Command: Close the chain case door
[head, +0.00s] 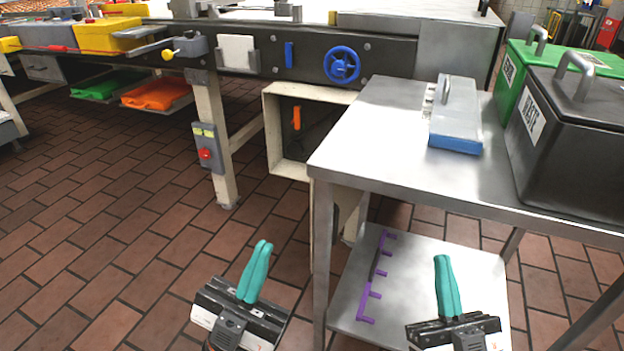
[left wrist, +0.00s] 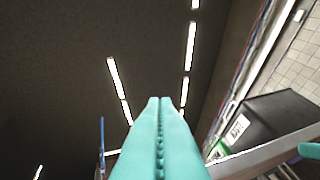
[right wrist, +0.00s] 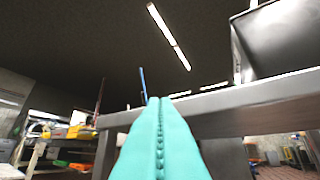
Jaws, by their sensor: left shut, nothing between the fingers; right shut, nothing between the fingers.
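The chain case (head: 272,135) is a cream box under the conveyor, left of the steel table. Its front is open, showing a dark inside with an orange part (head: 296,118). A narrow cream upright (head: 322,225) stands by the table's front left leg; I cannot tell whether it is the door, swung out and seen nearly edge-on. My left gripper (head: 264,246) is shut and empty, low in front of the case and left of the table leg. My right gripper (head: 442,260) is shut and empty, in front of the table's lower shelf.
The steel table (head: 390,140) bears a blue-grey tool (head: 457,115), a black bin (head: 565,150) and a green bin (head: 522,90). A purple rack (head: 377,275) lies on its lower shelf (head: 405,300). A conveyor leg (head: 212,140) carries a red-button box (head: 207,150). Floor at left is clear.

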